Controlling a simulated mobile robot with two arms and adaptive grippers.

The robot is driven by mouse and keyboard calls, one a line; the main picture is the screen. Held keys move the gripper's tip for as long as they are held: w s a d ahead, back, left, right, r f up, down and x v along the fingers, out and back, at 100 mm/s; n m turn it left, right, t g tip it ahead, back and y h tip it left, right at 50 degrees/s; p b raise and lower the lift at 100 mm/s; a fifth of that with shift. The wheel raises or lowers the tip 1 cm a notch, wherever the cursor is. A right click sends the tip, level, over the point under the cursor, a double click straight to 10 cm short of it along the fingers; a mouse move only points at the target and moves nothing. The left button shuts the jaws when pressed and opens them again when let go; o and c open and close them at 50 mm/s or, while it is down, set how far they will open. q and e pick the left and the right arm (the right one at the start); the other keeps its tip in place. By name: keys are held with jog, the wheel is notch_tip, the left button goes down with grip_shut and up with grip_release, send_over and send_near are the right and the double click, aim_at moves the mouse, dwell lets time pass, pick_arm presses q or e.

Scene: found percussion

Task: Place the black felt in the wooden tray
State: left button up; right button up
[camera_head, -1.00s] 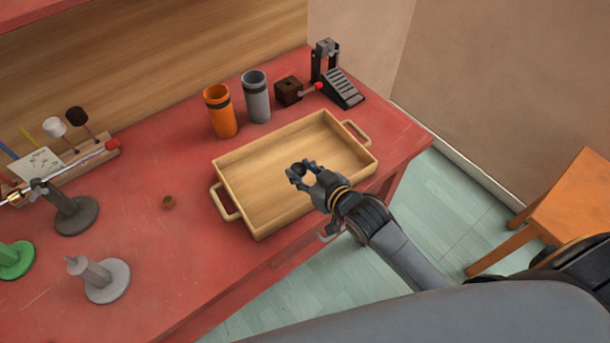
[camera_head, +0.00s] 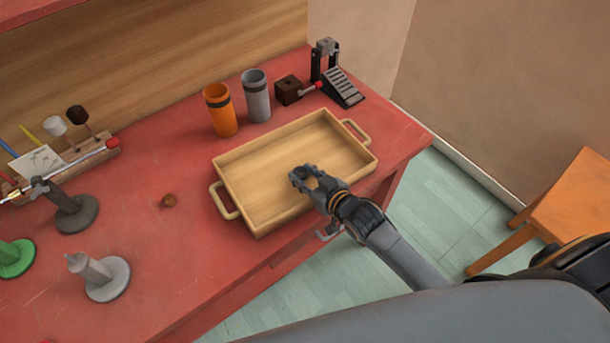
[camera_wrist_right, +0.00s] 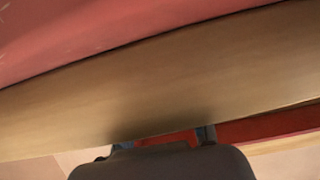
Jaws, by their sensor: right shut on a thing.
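The wooden tray (camera_head: 236,203) is a shallow, light wood box with a handle at each end, lying at the front right of the red table. My right gripper (camera_head: 304,176) is over the tray's inside, near its front right side. It is shut on a small dark thing, mostly hidden by the fingers, which I take to be the black felt. The gap between it and the tray floor cannot be told. The right wrist view shows pale wood across the middle and the dark gripper body at the bottom; the felt cannot be made out there. My left gripper is not in view.
Behind the tray stand an orange cylinder (camera_head: 221,117), a grey cylinder (camera_head: 257,103), a dark brown block (camera_head: 288,89) and a black pedal (camera_head: 343,87). Stands (camera_head: 107,279) are further left.

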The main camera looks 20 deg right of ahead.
jog(key=shift+s+f, duration=0.25)
jog(key=shift+f, duration=0.3)
jog(key=shift+s+f, duration=0.25)
jog(key=shift+f, duration=0.25)
jog(key=o, duration=0.7)
jog(key=shift+w+f, duration=0.1)
jog(key=shift+c, duration=0.2)
jog(key=shift+a+r, duration=0.1)
jog(key=shift+r, duration=0.65)
jog(key=v, duration=1)
jog(key=shift+d+r, duration=0.3)
jog(key=shift+r, duration=0.15)
jog(key=shift+s+d+r, duration=0.15)
jog(key=shift+s+r, duration=0.15)
jog(key=shift+s, duration=0.2)
